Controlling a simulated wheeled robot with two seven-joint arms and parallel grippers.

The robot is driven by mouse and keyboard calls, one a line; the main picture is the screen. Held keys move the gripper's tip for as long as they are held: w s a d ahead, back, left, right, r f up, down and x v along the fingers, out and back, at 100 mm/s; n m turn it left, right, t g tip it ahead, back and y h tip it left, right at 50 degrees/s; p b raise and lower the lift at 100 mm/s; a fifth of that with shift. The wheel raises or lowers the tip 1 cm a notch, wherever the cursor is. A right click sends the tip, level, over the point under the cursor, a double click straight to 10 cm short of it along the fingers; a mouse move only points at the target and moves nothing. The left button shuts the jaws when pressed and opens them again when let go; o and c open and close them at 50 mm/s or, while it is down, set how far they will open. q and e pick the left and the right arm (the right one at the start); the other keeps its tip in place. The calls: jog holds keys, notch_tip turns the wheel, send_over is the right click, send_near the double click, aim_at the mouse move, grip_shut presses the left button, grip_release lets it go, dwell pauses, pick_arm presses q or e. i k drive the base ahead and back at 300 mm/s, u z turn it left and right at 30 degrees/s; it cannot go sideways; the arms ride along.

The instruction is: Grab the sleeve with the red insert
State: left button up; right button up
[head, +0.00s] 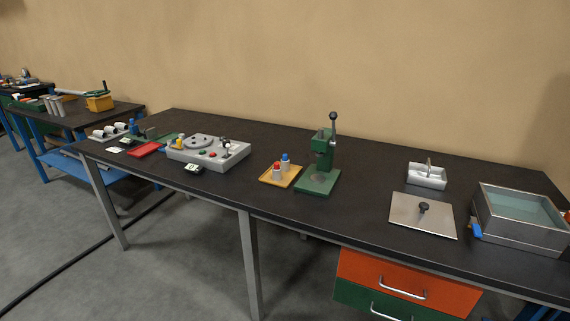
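Two small upright pieces stand on a yellow tray (268,180) at the middle of the long dark bench. The nearer one looks like a sleeve with a red insert (277,171). Just behind it and to its right is a similar piece with a blue top (285,161). They are too small to tell how each insert sits in its sleeve. Neither of my grippers shows in the head view.
A green lever press (318,180) stands right beside the tray. A grey control box (208,153) is to the left. A metal plate with a knob (423,216) and a water-filled tank (520,243) are at the right. Open bench top lies between press and plate.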

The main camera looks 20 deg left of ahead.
aim_at(277, 173)
jog(key=z, duration=1.55)
jog(key=i, duration=1.35)
jog(key=u, duration=2.1)
